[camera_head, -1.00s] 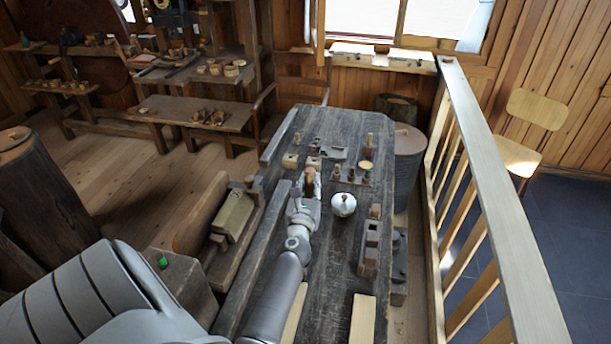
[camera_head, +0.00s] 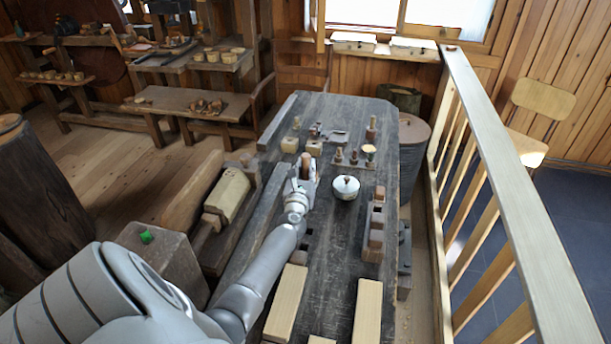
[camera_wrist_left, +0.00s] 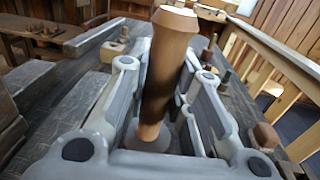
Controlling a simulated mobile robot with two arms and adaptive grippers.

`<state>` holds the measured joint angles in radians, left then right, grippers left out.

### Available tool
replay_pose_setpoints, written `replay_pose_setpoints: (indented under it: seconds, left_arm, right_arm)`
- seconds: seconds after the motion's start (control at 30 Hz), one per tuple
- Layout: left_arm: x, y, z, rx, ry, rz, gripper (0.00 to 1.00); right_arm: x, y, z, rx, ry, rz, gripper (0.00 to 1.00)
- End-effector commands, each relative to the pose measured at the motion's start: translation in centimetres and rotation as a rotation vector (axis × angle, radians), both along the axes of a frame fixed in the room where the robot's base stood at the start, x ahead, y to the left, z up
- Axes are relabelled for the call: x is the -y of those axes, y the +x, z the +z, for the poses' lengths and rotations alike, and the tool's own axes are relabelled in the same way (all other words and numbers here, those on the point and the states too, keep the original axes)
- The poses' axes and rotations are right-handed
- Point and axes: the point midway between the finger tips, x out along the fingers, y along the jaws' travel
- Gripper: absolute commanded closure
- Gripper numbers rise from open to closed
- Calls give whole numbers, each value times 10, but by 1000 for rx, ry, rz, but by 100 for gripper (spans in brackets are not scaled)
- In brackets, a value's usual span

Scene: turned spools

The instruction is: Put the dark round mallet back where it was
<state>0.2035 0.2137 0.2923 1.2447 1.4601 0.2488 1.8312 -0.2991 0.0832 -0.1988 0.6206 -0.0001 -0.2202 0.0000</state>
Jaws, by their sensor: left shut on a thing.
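My left gripper (camera_head: 304,184) is shut on a brown, turned wooden piece with a dark band, which I take to be the mallet (camera_wrist_left: 165,75). In the left wrist view it stands nearly upright between the fingers, leaning a little, with its flared end up. In the head view only its brown top (camera_head: 305,164) shows above the fingers, over the dark workbench (camera_head: 330,260). I cannot tell whether its lower end touches the bench. No empty place for it can be made out for sure. My right gripper is not in view.
Behind are a small rack of pegs (camera_head: 355,162) and small wooden blocks (camera_head: 290,145). A holed wooden block (camera_head: 374,230) stands at right. Light planks (camera_head: 368,310) lie at the near end.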

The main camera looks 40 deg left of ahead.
Motion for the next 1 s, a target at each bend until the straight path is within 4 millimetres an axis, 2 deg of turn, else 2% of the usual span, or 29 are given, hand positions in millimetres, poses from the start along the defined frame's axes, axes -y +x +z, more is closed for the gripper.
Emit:
replay_pose_setpoints:
  seconds: [0.43, 0.47, 0.6, 1.0]
  left_arm:
    - [0, 0, -6, 4, 1, 1, 100]
    - [0, 0, -6, 2, 1, 1, 77]
    - [0, 0, -5, 2, 1, 1, 59]
    - [0, 0, -1, 2, 1, 1, 58]
  right_arm:
    - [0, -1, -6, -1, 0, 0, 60]
    - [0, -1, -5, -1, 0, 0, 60]
    - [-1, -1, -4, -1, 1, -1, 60]
    - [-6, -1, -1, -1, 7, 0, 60]
